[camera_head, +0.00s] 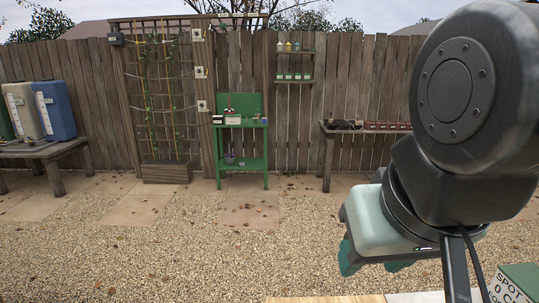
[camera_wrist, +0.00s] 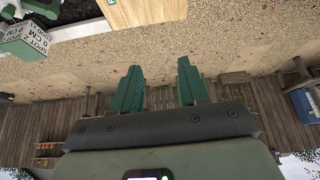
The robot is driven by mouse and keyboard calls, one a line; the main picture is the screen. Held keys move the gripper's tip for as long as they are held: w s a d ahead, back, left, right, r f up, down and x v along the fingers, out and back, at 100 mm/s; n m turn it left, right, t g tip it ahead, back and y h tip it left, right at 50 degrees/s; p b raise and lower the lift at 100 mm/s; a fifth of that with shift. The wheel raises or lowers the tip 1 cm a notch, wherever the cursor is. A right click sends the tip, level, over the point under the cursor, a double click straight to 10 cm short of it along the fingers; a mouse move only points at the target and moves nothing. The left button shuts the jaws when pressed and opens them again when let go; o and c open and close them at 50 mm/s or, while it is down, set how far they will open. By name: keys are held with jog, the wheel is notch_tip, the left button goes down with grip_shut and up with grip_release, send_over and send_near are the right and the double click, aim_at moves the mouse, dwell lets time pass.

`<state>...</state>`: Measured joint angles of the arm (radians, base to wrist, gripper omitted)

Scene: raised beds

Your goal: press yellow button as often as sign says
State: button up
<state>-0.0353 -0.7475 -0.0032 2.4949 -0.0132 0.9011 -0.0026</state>
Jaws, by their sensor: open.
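No yellow button can be made out in either view. A green box with a white lettered face (camera_head: 508,288) stands at the lower right corner of the head view, its text cut off. In the wrist view the same box (camera_wrist: 28,42) is at the upper left, with text reading roughly "SPOT" and "0 CM". No sign giving a number of presses can be read. My gripper (camera_head: 372,262) hangs at the right of the head view, above the gravel. In the wrist view its two green fingers (camera_wrist: 158,68) are spread apart with nothing between them.
A wooden surface (camera_wrist: 145,12) lies near the fingers in the wrist view. A green potting bench (camera_head: 240,165) stands by the fence beside a trellis. White plates (camera_head: 201,72) are fixed to the trellis post. A table with jugs (camera_head: 55,122) is at left. The gravel between is open.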

grip_shut()
dwell(1.2)
